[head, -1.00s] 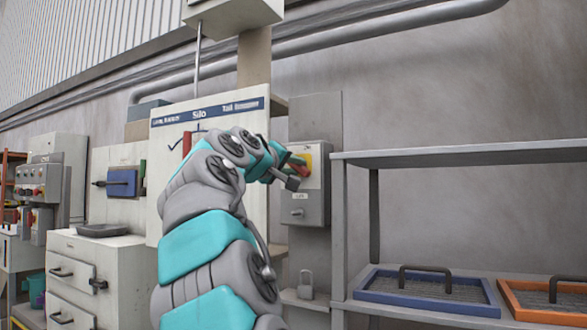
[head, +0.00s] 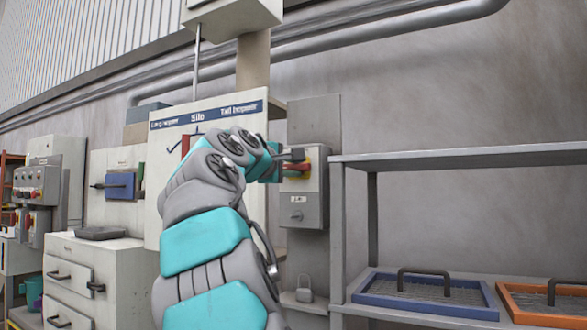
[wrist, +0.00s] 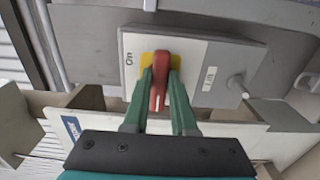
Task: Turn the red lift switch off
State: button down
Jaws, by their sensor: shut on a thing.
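The red lift switch handle (wrist: 160,72) sits on a yellow plate (wrist: 147,58) on a grey switch box (wrist: 210,58). In the head view the red handle (head: 299,167) lies about level, pointing left, partly covered by my gripper (head: 291,160). In the wrist view my gripper (wrist: 161,88) has its two green fingers on either side of the handle, closed on it. An "On" label (wrist: 129,59) is at one side of the plate, above it in the head view. The "Lift" label is on the side opposite.
A padlock (head: 304,288) is below the box. A grey shelf (head: 460,157) stands to the right, with a blue-framed tray (head: 425,303) and an orange-framed tray (head: 545,305). The Silo board (head: 165,150) is behind my arm. White drawers (head: 85,285) stand at left.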

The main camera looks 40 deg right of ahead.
dwell(0.4)
jog(key=c, duration=0.7)
grip_release()
jog(key=shift+a, duration=0.1)
jog(key=b+v, duration=0.1)
jog(key=v, duration=0.6)
jog(key=shift+s+a, duration=0.1)
jog(key=shift+a, duration=0.2)
